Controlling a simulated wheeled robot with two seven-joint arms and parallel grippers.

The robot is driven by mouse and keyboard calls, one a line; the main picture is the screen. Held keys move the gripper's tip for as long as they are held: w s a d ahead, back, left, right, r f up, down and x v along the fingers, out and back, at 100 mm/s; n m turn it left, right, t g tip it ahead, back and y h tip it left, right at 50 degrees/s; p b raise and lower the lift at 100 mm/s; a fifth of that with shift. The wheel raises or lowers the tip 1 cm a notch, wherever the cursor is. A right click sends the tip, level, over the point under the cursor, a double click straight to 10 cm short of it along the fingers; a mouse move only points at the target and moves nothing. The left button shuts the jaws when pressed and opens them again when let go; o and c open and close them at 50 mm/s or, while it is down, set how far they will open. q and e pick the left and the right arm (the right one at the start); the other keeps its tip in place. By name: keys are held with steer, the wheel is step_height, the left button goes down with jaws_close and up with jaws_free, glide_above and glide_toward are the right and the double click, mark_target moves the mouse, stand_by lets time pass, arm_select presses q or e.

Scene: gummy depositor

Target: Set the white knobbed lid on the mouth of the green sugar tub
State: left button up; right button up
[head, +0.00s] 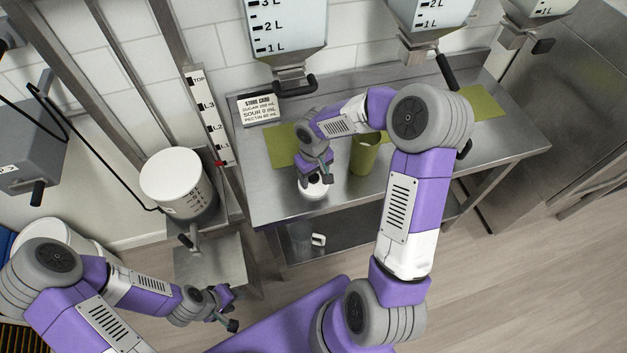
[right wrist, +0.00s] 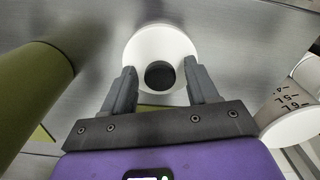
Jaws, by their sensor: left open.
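The white lid (head: 312,191) with a dark knob lies on the steel table near its front edge. In the right wrist view the lid (right wrist: 160,42) shows face-on, its knob between my fingertips. My right gripper (head: 316,177) is over the lid, pointing down. In the right wrist view its fingers (right wrist: 161,72) are apart, with a gap on each side of the knob. The green tub (head: 363,158) stands upright to the right of the lid, partly behind my right arm. It also shows at the left of the right wrist view (right wrist: 35,85). My left gripper (head: 228,311) is open and empty, low at the left.
Green mats (head: 280,146) lie on the steel table (head: 262,203). A store card (head: 259,109) stands at its back left. Hoppers (head: 287,30) with dark levers hang above the back. A white bucket (head: 177,180) stands left of the table. A small white item (head: 318,240) is on the lower shelf.

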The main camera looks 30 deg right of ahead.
mark_target(315, 180)
steer(key=c, duration=0.9)
steer(key=shift+r, duration=0.1)
steer(key=shift+r, duration=0.5)
step_height(315, 180, up, 2)
steer(key=shift+r+p, duration=0.15)
steer(key=shift+p, duration=0.15)
steer(key=shift+s+a+r, duration=0.1)
steer(key=shift+s, duration=0.45)
steer(key=shift+s+a+b, duration=0.65)
steer(key=shift+s+b, duration=0.4)
steer(key=shift+s, duration=1.7)
steer(key=shift+s+a+b, duration=0.7)
steer(key=shift+s+b, duration=0.3)
steer(key=shift+s, duration=1.7)
steer(key=shift+s+a+b, duration=0.65)
steer(key=shift+s+b, duration=0.4)
steer(key=shift+s, duration=1.7)
